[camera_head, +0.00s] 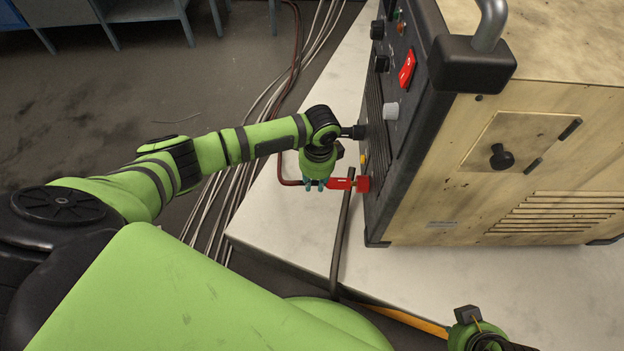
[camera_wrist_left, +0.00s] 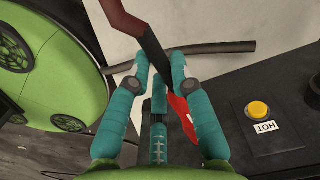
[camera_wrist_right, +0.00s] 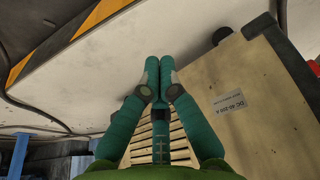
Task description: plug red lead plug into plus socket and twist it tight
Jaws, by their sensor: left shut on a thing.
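The red lead plug (camera_head: 342,184) is held level at the lower front of the welding machine (camera_head: 540,170). Its tip points right, at the red socket (camera_head: 363,184); I cannot tell whether the tip is inside. My left gripper (camera_head: 316,185) is shut on the plug's rear part. In the left wrist view the fingers (camera_wrist_left: 160,66) clasp the dark sleeve, and the red body (camera_wrist_left: 181,112) runs toward the machine front. The socket is not clear there. A dark red cable (camera_wrist_left: 124,20) trails from the plug. My right gripper (camera_wrist_right: 159,64) has its fingertips together and looks empty.
A dark rod (camera_head: 341,225) lies on the pale table (camera_head: 275,215), left of the machine. A yellow button (camera_wrist_left: 257,109) with a HOT label is on the front panel. A red switch (camera_head: 407,69) and knobs are higher up. Cables (camera_head: 240,150) run along the floor.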

